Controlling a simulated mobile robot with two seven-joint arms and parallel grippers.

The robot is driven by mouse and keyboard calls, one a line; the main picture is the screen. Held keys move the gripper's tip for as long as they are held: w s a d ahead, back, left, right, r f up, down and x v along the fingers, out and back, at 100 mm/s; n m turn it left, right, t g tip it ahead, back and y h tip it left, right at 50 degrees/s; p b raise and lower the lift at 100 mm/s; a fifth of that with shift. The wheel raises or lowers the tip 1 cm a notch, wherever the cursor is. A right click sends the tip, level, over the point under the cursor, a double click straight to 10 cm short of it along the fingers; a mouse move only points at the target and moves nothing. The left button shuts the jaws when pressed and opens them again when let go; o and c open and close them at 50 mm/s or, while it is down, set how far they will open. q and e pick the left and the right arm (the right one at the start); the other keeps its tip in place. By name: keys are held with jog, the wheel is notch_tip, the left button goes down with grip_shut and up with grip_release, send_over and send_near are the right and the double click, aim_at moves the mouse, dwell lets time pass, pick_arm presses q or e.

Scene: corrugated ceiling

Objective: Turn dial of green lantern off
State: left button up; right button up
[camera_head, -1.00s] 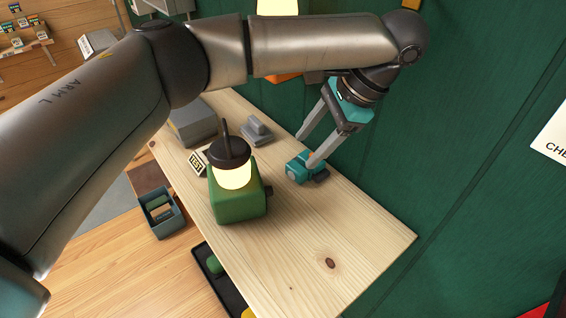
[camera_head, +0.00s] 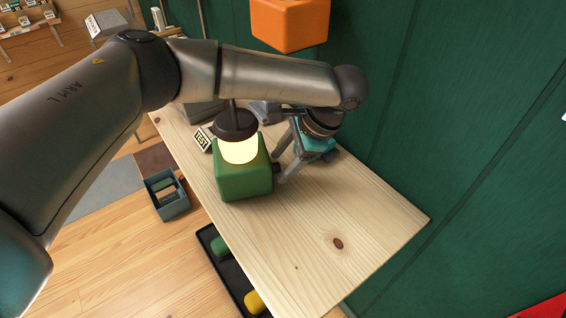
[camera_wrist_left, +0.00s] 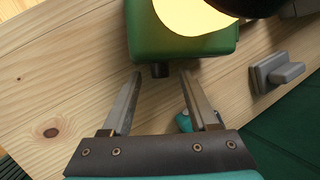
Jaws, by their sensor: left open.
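The green lantern (camera_head: 245,176) stands upright on the wooden shelf, with a dark cap and a glowing yellow globe (camera_head: 240,150). In the left wrist view the lantern's green base (camera_wrist_left: 185,47) is at the top, and its small dark dial (camera_wrist_left: 159,71) sticks out toward my gripper. My left gripper (camera_head: 278,171) is open at the lantern's right side. In the left wrist view its fingertips (camera_wrist_left: 160,73) are on either side of the dial, with gaps showing. My right gripper is not in view.
The wooden shelf (camera_head: 330,205) runs along a green wall (camera_head: 400,120); its near right part is clear. A grey block with a handle (camera_wrist_left: 276,73) lies near the gripper. A teal object (camera_wrist_left: 184,122) is partly hidden behind a finger. An orange box (camera_head: 290,24) is above.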

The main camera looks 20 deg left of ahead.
pick_arm(q)
jog(key=shift+f, duration=0.1)
jog(key=shift+c, duration=0.3)
grip_shut()
